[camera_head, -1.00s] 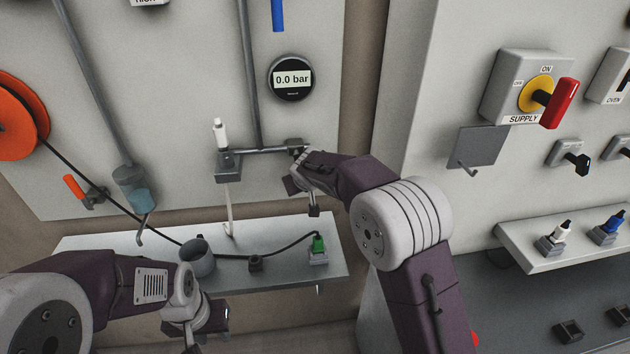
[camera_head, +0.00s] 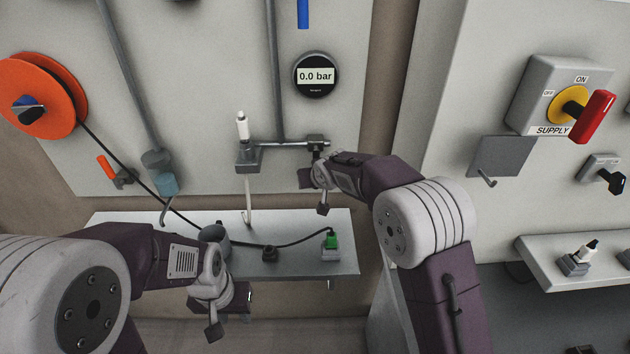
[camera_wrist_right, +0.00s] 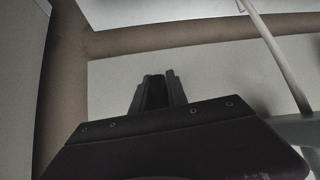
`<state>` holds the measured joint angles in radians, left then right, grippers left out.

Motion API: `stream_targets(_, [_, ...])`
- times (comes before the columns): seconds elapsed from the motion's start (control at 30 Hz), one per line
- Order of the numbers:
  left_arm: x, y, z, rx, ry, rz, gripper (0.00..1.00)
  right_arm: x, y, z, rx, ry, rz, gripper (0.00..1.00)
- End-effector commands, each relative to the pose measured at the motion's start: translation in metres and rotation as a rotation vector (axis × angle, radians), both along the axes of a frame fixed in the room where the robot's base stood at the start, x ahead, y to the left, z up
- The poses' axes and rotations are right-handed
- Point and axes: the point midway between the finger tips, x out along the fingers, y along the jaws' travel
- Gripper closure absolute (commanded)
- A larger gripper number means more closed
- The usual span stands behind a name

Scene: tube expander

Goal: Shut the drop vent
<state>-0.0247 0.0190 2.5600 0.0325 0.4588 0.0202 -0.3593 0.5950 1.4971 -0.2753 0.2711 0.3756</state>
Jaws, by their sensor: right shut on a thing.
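A dark valve (camera_head: 317,143), which appears to be the drop vent, sits at the right end of a short horizontal pipe on the grey wall panel. My right gripper (camera_head: 305,178) is just below it, against the panel. In the right wrist view its fingers (camera_wrist_right: 155,92) are close together around something dark. That part looks like the vent's handle, but the fingers hide most of it. My left gripper (camera_head: 240,300) is low in front of the shelf, away from the vent. Its fingers do not show clearly.
A round gauge (camera_head: 316,75) reads 0.0 bar. A shelf (camera_head: 300,268) below carries a grey cup (camera_head: 215,242) and a green plug (camera_head: 331,240). An orange hose reel (camera_head: 55,80) and orange lever (camera_head: 106,167) are left. The red supply switch (camera_head: 592,117) is right.

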Motion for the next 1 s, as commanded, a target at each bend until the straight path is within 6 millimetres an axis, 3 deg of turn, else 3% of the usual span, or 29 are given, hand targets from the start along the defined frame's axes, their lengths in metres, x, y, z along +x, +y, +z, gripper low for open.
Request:
stream_targets(0.03, [0.0, 0.0, 0.0, 0.0, 0.0, 0.0, 0.64, -0.002, 0.0, -0.004, -0.002, 0.009, -0.001, 1.0])
stream_targets(0.07, [0.0, 0.0, 0.0, 0.0, 0.0, 0.0, 0.64, -0.002, 0.0, -0.004, -0.001, 0.009, -0.002, 0.76])
stream_targets(0.1, [0.0, 0.0, 0.0, 0.0, 0.0, 0.0, 0.64, -0.002, 0.0, -0.004, -0.001, 0.009, -0.002, 0.65])
stream_targets(0.13, [0.0, 0.0, 0.0, 0.0, 0.0, 0.0, 0.64, -0.002, 0.0, -0.004, -0.001, 0.008, 0.0, 0.59])
stream_targets(0.47, [0.0, 0.0, -0.001, 0.0, 0.0, 0.0, 0.64, -0.003, 0.0, 0.001, 0.0, 0.002, 0.0, 0.59])
stream_targets(0.8, [0.0, 0.0, -0.011, 0.0, 0.0, 0.0, 0.64, -0.05, -0.012, 0.049, 0.0, 0.002, -0.001, 0.59])
stream_targets(1.0, [0.0, 0.0, -0.012, 0.0, 0.0, 0.0, 0.64, -0.063, -0.016, 0.061, -0.002, 0.005, 0.001, 0.59])
